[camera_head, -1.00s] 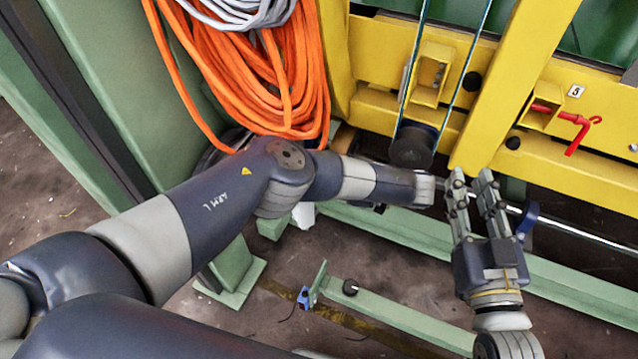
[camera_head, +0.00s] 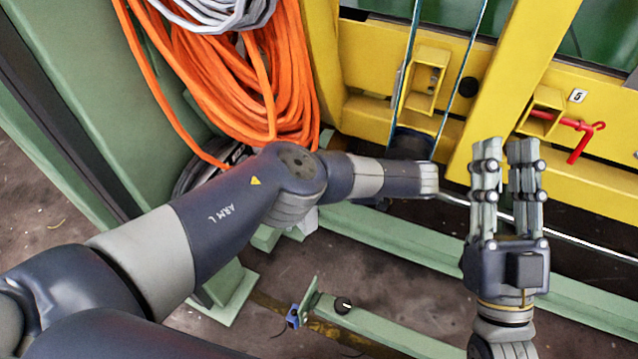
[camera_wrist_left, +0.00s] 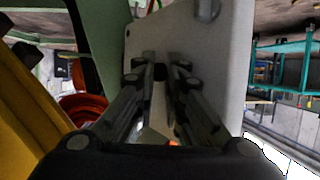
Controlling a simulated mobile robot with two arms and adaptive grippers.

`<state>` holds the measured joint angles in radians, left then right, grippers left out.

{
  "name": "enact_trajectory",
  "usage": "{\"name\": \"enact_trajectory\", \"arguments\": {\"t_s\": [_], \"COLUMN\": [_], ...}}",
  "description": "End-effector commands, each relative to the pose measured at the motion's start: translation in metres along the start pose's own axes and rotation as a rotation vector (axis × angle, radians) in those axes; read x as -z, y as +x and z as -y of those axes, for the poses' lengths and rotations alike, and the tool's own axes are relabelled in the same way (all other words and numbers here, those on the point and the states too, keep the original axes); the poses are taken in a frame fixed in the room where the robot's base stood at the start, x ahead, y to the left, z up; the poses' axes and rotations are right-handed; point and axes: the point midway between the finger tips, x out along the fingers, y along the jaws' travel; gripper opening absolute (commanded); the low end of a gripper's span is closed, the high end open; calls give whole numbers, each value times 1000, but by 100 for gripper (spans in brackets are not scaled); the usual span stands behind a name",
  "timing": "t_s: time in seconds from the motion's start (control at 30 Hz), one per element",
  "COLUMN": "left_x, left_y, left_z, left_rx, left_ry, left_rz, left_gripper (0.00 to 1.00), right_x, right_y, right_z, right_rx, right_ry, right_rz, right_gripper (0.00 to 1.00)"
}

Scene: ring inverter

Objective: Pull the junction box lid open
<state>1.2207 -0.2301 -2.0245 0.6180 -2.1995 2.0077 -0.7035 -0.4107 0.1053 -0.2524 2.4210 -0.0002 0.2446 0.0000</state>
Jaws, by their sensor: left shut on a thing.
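In the left wrist view, a pale grey panel (camera_wrist_left: 215,45), which looks like the junction box lid, stands in front of my left gripper (camera_wrist_left: 160,68). The gripper's two fingers are shut on a small dark knob (camera_wrist_left: 159,73) at the panel. How far the lid stands open I cannot tell. In the head view my left arm hides its own gripper, and I cannot make out the lid there. My right gripper (camera_head: 506,152) is open and empty, its fingers pointing up the picture in front of the yellow frame.
Orange cable coils (camera_head: 245,85) hang at the upper left by a green post (camera_head: 110,100). A yellow frame (camera_head: 510,60) with a red handle (camera_head: 582,135) stands at the back right. A green floor beam (camera_head: 380,225) crosses below the arms.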

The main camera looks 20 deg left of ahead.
Motion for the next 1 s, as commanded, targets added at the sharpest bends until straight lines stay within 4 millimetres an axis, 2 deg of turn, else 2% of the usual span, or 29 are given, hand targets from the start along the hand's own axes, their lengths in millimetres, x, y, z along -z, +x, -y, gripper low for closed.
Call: {"name": "enact_trajectory", "arguments": {"t_s": [0.03, 0.13, 0.17, 0.27, 0.77, 1.0], "left_x": [14, 14, 14, 14, 16, 30], "left_y": [15, 15, 15, 15, 14, 5], "left_z": [-5, -5, -5, -5, -7, -8], "left_rx": [18, 18, 18, 18, 12, 5], "left_ry": [-33, -33, -33, -33, -32, -32], "left_rz": [-36, -36, -36, -36, -31, -31], "left_gripper": [0, 0, 15, 37, 37, 37], "right_x": [0, 0, 0, 0, 0, 0], "right_y": [0, 0, 0, 0, 0, 0], "right_z": [0, 0, 0, 0, 0, 0], "right_rx": [0, 0, 0, 0, 0, 0], "right_ry": [0, 0, 0, 0, 1, 0], "right_rz": [0, 1, 1, 1, 1, 1], "right_gripper": [28, 28, 28, 28, 28, 28]}}
